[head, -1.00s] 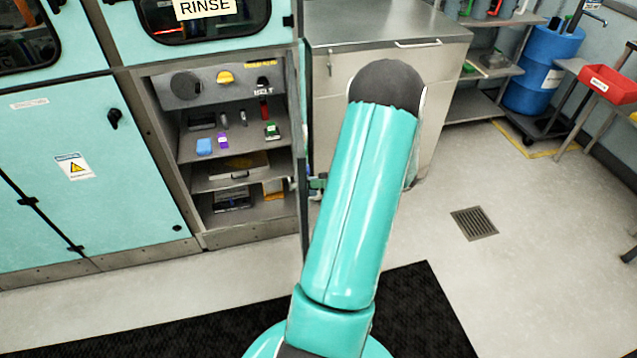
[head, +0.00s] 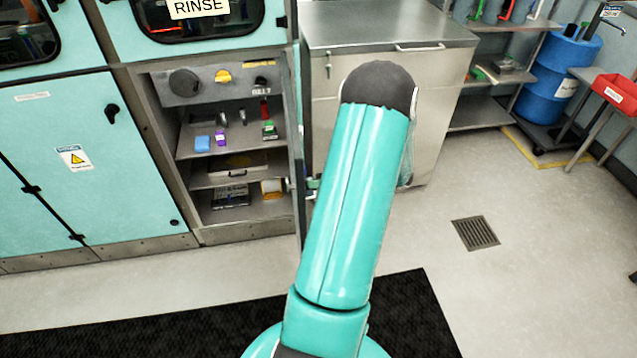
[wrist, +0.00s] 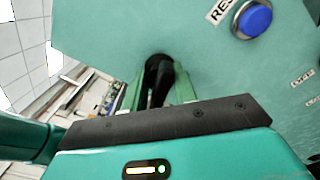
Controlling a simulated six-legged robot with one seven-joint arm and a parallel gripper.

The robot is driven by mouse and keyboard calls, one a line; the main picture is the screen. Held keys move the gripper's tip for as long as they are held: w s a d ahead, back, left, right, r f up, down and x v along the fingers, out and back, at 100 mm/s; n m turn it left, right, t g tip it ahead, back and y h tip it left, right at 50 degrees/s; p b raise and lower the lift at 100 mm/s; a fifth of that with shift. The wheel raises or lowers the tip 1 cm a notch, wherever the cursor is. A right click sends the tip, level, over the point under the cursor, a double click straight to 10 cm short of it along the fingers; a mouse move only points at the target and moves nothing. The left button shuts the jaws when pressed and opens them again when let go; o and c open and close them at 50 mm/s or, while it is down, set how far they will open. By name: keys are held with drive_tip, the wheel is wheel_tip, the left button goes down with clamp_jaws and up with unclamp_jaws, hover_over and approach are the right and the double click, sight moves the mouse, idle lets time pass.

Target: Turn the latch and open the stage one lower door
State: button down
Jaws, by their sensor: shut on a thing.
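A teal lower door (head: 297,150) stands swung out from the cabinet, seen nearly edge-on in the head view. The compartment (head: 185,212) to its left is open to view. In the wrist view a teal panel (wrist: 215,75), which looks like this door's outer face, fills the upper right. My gripper (wrist: 158,78) is shut on a black latch (wrist: 157,66) on that panel. In the head view only a small green part of the gripper (head: 313,184) shows beside the door's edge; my arm hides the rest.
A closed teal door (head: 55,165) with its own black latch (head: 112,113) is at the left. A steel cabinet (head: 330,85) stands behind my arm. The wrist view shows a blue button (wrist: 254,19) on the panel. Floor is clear around the drain (head: 475,233).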

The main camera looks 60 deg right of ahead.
idle(0.4)
drive_tip(key=c, duration=1.1)
unclamp_jaws()
drive_tip(key=v, duration=1.4)
drive_tip(key=shift+a, duration=0.1)
